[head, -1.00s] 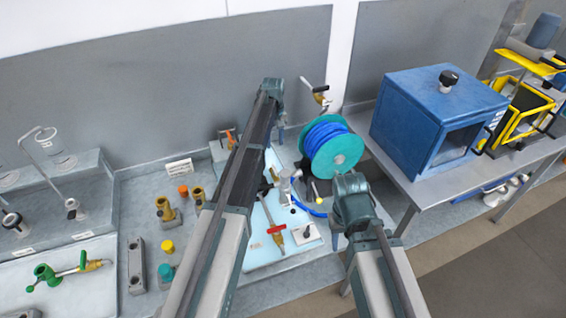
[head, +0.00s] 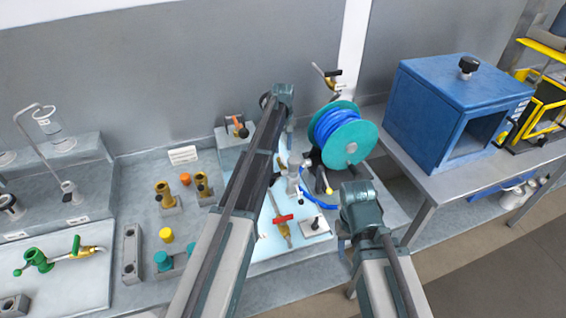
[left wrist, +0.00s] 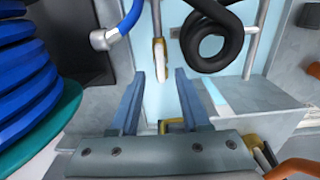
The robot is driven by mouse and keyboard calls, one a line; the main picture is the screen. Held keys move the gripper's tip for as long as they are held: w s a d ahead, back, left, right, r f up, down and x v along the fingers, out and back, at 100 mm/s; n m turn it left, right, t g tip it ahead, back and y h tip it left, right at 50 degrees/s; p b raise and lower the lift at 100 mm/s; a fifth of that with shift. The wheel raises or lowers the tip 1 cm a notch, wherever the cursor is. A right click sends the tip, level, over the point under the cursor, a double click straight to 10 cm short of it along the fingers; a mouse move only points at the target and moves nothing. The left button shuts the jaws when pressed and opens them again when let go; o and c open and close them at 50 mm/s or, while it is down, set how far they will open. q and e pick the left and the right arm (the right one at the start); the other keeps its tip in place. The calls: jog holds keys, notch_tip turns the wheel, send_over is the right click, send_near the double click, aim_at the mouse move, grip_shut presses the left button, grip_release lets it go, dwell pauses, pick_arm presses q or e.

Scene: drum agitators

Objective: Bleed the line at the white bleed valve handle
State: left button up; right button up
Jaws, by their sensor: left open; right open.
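In the left wrist view a slim handle (left wrist: 160,60), white with a brass-yellow edge, points between the two fingers of my left gripper (left wrist: 160,75). The fingers are apart, one on each side of it, and I cannot tell how far below them it lies. In the head view my left gripper (head: 289,122) is at the far end of its arm, left of the hose reel. The arm hides the bench there, and I cannot make out the white handle in that view. My right gripper (head: 343,238) is open and empty in front of the reel.
The blue hose reel (head: 352,145) stands close beside my left gripper. A black coiled hose (left wrist: 207,45) and an orange handle (left wrist: 292,169) are close in the wrist view. A red-handled brass valve (head: 283,219) is on the pale board. A blue cabinet (head: 425,115) stands at the right.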

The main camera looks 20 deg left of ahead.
aim_at(283, 157)
pick_arm(q)
notch_tip(283, 157, down, 5)
jog(key=b, duration=0.3)
jog(key=shift+b, duration=0.4)
jog(key=shift+r, duration=0.1)
grip_shut()
